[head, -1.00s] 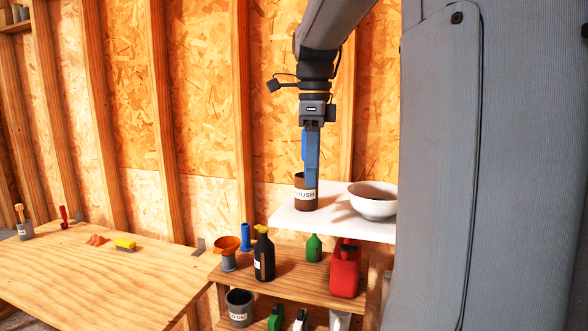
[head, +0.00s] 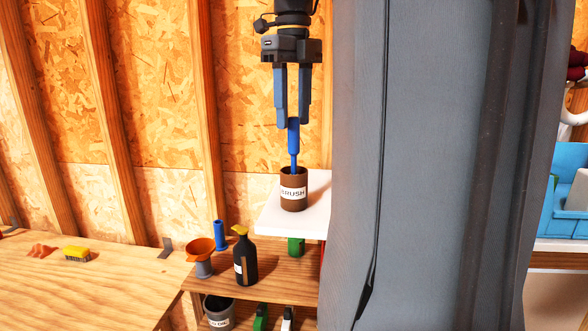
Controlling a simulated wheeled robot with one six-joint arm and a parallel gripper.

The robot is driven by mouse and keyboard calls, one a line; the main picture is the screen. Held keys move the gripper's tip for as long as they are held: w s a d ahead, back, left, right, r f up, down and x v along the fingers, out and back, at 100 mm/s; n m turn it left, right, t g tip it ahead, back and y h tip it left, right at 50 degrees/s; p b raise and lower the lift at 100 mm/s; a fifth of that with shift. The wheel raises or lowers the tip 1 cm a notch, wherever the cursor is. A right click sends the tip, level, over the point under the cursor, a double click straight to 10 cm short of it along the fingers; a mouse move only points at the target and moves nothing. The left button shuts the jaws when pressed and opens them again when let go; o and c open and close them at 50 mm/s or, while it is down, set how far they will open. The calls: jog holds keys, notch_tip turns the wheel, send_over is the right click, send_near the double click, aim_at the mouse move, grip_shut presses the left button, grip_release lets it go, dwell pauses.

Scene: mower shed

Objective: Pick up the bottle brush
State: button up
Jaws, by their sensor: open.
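The bottle brush (head: 293,143) has a blue handle and stands nearly upright in a brown cup (head: 293,203) with a "BRUSH" label. Its lower end is hidden inside the cup. The cup stands on a white shelf board (head: 275,225). My gripper (head: 292,123) points straight down above the cup, with its two blue-grey fingers apart. The top of the handle shows between the fingertips, level with their lower ends. I cannot tell whether either finger touches it.
Below the board, a wooden shelf (head: 215,283) holds an orange funnel (head: 200,250), a blue cylinder (head: 219,234) and a dark bottle (head: 245,262). A workbench (head: 90,285) with a yellow brush (head: 76,254) is at left. My grey body blocks the right of the board.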

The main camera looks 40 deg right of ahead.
aim_at(294, 160)
jog(key=shift+d+f+p, duration=0.1)
jog(key=shift+f+p, duration=0.45)
jog(key=shift+f, duration=1.15)
grip_shut()
